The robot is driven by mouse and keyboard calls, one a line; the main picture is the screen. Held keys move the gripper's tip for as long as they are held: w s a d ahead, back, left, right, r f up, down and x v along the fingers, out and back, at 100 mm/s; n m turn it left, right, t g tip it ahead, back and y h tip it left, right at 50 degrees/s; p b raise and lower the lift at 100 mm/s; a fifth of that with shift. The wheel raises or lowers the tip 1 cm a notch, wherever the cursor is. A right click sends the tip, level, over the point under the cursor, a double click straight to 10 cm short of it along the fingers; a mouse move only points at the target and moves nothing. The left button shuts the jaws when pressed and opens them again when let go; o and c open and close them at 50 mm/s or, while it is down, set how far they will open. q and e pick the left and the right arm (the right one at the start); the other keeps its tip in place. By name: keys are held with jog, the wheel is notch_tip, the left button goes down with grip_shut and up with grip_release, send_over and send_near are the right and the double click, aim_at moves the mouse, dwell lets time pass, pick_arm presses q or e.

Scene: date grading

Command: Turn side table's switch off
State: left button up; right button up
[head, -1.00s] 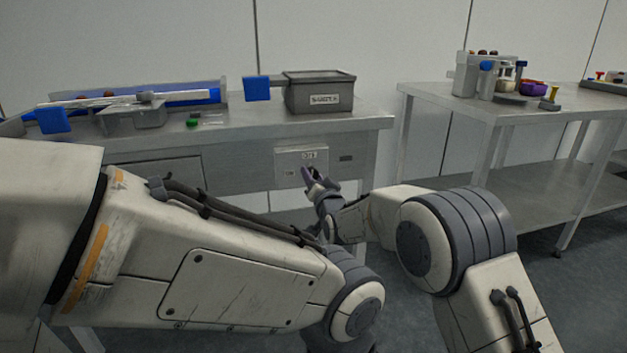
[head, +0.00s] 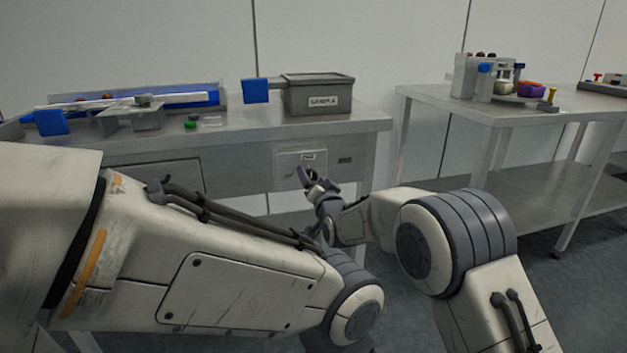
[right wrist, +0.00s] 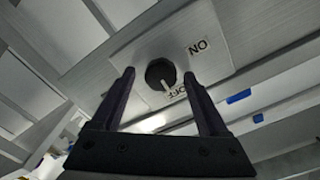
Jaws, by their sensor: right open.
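The side table's switch plate (head: 287,163) is on the front panel under the tabletop. In the right wrist view its dark round knob (right wrist: 160,72) carries a white pointer that points down, toward the OFF label (right wrist: 176,94). An ON label (right wrist: 198,47) is up and to the right of the knob. My right gripper (head: 308,177) is in front of the plate; in the right wrist view its open fingers (right wrist: 163,93) are on either side below the knob, with nothing between them. Whether they touch it cannot be told. My left gripper is out of view.
A tray with blue sides (head: 190,99) is at the left. A second table (head: 440,95) with apparatus stands at the right, across a floor gap.

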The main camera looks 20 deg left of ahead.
jog(key=shift+s, duration=0.1)
jog(key=p+v, duration=0.1)
jog(key=v, duration=0.9)
jog(key=shift+d, duration=0.2)
